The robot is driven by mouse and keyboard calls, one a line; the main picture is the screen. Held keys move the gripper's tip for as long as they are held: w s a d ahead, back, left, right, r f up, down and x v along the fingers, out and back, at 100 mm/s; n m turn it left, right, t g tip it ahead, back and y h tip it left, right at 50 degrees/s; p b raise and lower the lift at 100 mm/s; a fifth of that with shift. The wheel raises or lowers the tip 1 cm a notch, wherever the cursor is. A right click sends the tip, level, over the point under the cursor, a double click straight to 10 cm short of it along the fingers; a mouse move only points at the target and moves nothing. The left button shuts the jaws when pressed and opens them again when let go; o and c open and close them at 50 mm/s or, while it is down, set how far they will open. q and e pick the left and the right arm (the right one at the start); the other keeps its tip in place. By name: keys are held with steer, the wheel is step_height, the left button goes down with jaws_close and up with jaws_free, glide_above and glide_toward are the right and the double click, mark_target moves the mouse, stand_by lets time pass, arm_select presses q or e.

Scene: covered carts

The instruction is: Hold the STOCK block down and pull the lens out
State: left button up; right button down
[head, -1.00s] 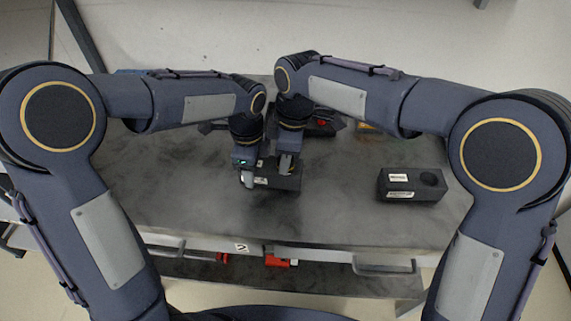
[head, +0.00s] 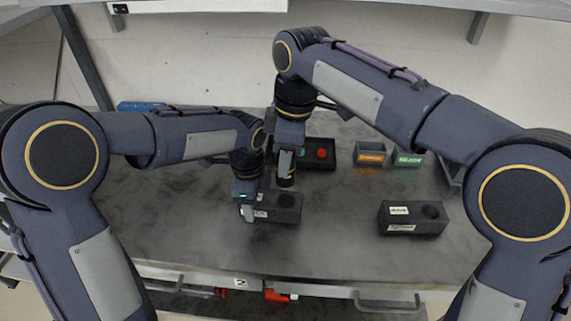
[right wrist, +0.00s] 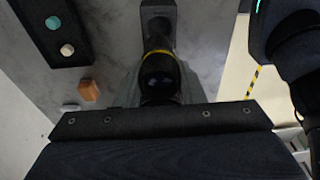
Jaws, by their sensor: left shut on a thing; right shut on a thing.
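The black block (head: 283,208) under my left gripper, taken as the STOCK block, lies flat on the cart top; its label is too small to read. My left gripper (head: 247,212) is shut on its left end. My right gripper (head: 286,165) is shut on the lens (head: 286,181), a dark cylinder, just above the block's round hole. The lens appears clear of the block and upright. In the right wrist view the lens (right wrist: 160,78) shows a yellow band, with the block (right wrist: 158,12) beyond it. The fingertips are mostly hidden there.
A second black block (head: 412,219) with labels and a round hole sits at the right. The cart's front centre is clear.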

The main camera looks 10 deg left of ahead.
arm_select(q)
steer(key=o, duration=1.1)
step_height(320, 180, up, 12)
